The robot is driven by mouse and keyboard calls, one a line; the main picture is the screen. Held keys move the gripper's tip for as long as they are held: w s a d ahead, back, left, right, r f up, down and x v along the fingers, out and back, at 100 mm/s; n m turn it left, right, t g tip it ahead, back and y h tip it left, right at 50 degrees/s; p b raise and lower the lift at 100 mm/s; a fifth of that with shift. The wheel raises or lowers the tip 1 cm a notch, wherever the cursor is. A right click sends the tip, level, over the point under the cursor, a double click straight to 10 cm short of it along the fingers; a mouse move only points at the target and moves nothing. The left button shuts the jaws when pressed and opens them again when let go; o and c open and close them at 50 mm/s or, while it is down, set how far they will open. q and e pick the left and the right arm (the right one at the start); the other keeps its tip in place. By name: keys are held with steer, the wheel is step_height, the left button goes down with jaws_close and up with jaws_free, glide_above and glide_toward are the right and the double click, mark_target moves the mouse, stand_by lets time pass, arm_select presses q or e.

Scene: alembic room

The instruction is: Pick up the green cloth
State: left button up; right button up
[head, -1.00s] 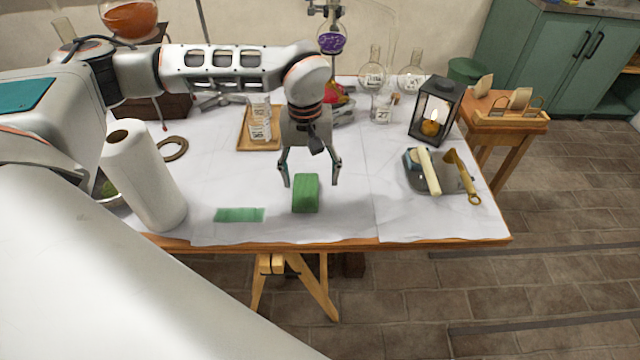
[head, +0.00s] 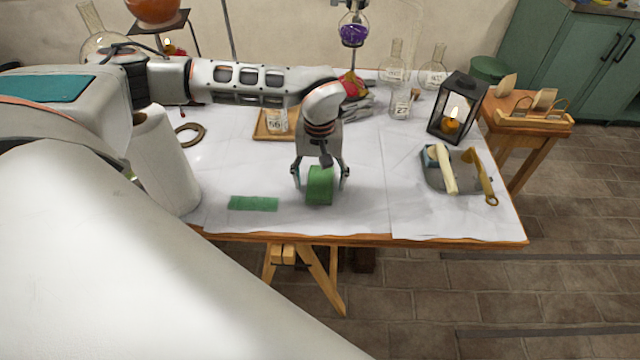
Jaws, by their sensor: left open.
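A thick green folded bundle, which looks like the green cloth (head: 320,191), lies on the white-covered table near its front edge. My left gripper (head: 321,182) is open and points down over it, with one finger on each side. I cannot tell whether the fingers touch it. The gripper hides part of the cloth's far end. A flat green strip (head: 253,203) lies on the table just to the left. My right gripper is not in view.
A white paper roll (head: 162,165) stands at the left. A wooden tray (head: 263,131) lies behind the gripper. A black lantern (head: 457,108) and a grey tray (head: 437,183) with tools are at the right. The table between cloth and grey tray is clear.

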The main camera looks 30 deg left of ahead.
mark_target(320, 183)
arm_select(q)
steer(key=shift+c, duration=0.4)
steer(key=c, duration=1.1)
steer(key=shift+o, duration=0.2)
step_height(320, 183, up, 20)
steer(key=p, duration=0.2)
steer(key=o, duration=0.5)
steer(key=c, duration=0.4)
